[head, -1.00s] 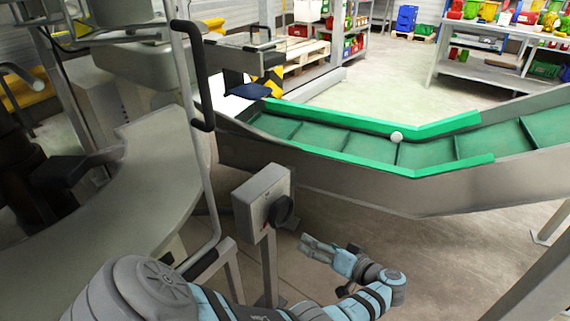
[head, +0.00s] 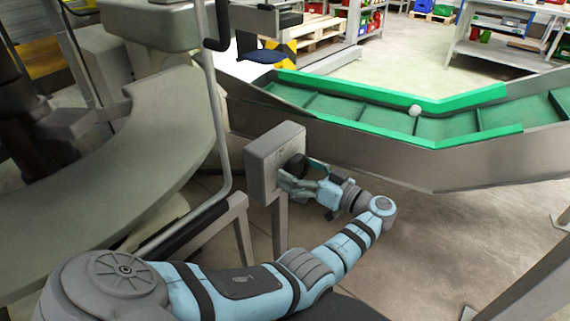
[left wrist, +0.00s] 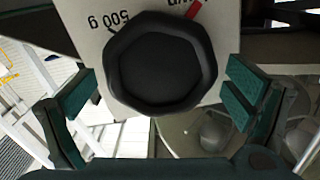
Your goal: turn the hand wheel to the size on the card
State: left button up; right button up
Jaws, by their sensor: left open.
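The hand wheel is a black faceted knob (left wrist: 161,62) on a grey control box (head: 262,160). In the head view the wheel (head: 296,164) is partly hidden by my gripper. My left gripper (head: 297,181) is open at the wheel; in the left wrist view its fingers (left wrist: 160,98) stand on either side of the knob, with gaps on both sides. The box face shows "500 g" (left wrist: 108,22), a red mark (left wrist: 195,9) and part of another word, all upside down. The card cannot be made out. My right gripper is not in view.
A green-edged conveyor (head: 400,122) with a white ball (head: 415,110) on it runs behind the box. A curved grey machine (head: 150,150) and a tubular rail (head: 215,130) stand to the left. The floor right of my arm is open.

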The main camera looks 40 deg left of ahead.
pick_arm(q)
jog(key=shift+a, duration=0.1)
jog(key=c, duration=1.1)
jog(key=shift+c, duration=0.2)
